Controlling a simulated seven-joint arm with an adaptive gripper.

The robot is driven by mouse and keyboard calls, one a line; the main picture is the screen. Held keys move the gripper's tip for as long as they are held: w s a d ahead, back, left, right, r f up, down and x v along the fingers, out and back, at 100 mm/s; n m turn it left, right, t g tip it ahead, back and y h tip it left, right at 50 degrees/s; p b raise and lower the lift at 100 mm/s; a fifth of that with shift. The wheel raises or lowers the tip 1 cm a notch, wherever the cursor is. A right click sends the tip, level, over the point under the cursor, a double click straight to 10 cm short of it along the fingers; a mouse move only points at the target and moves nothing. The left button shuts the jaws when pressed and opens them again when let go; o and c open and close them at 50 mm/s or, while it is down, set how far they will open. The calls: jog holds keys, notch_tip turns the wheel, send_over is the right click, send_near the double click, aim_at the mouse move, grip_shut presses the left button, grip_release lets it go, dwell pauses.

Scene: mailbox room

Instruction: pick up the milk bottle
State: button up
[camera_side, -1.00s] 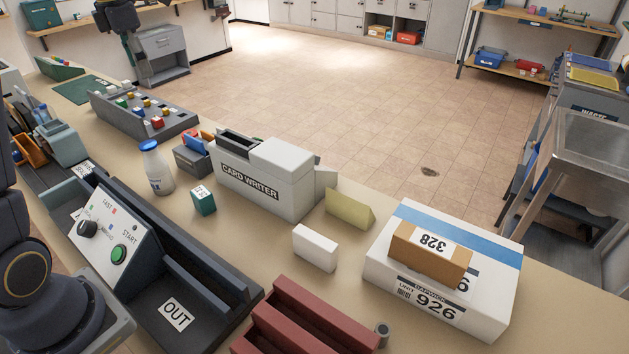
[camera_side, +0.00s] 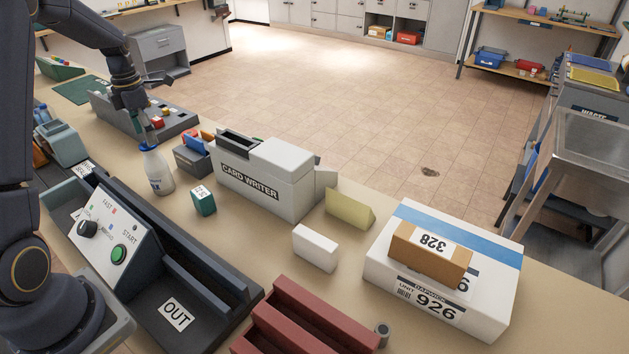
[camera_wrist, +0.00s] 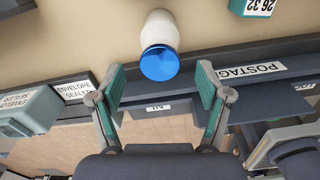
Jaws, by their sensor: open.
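The milk bottle (camera_side: 159,172) is white with a blue cap and stands upright on the counter, left of the card writer. In the wrist view the bottle (camera_wrist: 161,30) shows its blue cap (camera_wrist: 159,62) centred between and just beyond my fingertips. My gripper (camera_side: 147,124) is above the bottle in the side view, pointing down, its fingertips near the cap. In the wrist view my gripper (camera_wrist: 160,82) is open and empty, with one finger on each side of the cap's line. I cannot tell whether a finger touches the cap.
A small teal box (camera_side: 203,200) stands right of the bottle. A grey holder with coloured cards (camera_side: 192,158) and the card writer (camera_side: 262,178) stand behind it. A grey rack with coloured pieces (camera_side: 137,112) lies at the left rear. The postage machine (camera_side: 120,235) stands in front.

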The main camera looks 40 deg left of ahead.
aim_at(149, 148)
jog(key=f, duration=0.4)
jog(key=shift+s+f, duration=0.2)
jog(key=shift+f, duration=0.1)
jog(key=shift+c, duration=0.4)
grip_shut()
jog(key=shift+r, duration=0.1)
